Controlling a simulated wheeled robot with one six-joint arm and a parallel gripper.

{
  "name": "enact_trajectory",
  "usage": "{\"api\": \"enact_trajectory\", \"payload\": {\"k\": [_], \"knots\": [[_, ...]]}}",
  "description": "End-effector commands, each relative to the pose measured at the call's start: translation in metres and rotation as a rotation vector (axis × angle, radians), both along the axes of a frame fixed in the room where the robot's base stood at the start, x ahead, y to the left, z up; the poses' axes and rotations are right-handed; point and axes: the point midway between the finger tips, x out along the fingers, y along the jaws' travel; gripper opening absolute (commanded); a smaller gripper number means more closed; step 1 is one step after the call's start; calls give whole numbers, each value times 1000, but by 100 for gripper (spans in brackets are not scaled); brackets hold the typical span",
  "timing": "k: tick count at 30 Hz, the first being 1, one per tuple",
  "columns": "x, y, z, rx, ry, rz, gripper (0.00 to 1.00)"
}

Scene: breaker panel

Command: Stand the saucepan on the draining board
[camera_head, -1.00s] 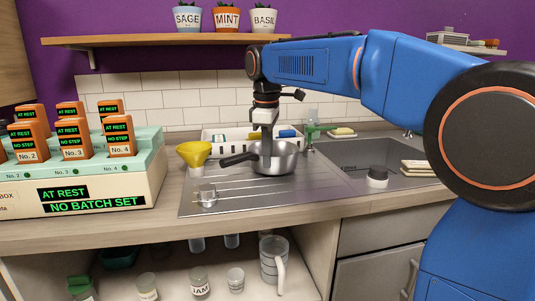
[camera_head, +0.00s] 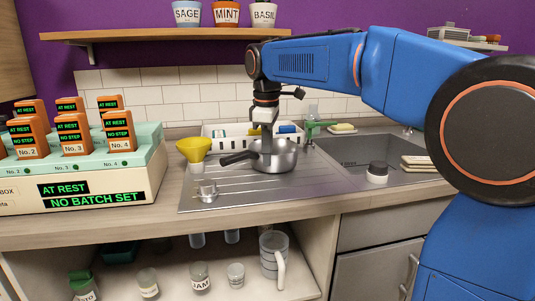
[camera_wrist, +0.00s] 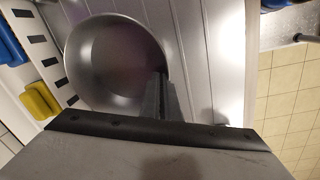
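The saucepan (camera_head: 284,158) is a grey metal pan with a dark handle (camera_head: 238,157) pointing left. It is upright at the back right of the ribbed steel draining board (camera_head: 235,196), and looks to rest on it. My gripper (camera_head: 265,150) points down at the pan's left side, by the handle end. In the wrist view the pan's round inside (camera_wrist: 110,65) is seen from above. The dark fingers (camera_wrist: 163,97) overlap its rim there. The handle is hidden in that view, and I cannot see whether the fingers grip anything.
A yellow funnel (camera_head: 194,149) and a small glass jar (camera_head: 207,190) stand left of the pan. A white rack (camera_head: 228,131) is behind it. The board's front middle is clear.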

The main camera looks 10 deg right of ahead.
Motion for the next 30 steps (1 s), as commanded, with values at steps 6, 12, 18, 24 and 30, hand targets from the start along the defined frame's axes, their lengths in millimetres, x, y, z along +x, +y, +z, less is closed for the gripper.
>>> {"api": "enact_trajectory", "payload": {"k": [6, 12, 18, 24, 30], "knots": [[0, 0, -4, 0, 0, 0, 0], [0, 0, -4, 0, 0, 0, 24], [0, 0, -5, -1, 1, 0, 24], [-1, 1, 8, 0, -1, 0, 24], [-3, 2, 44, 0, -2, 0, 24]]}}
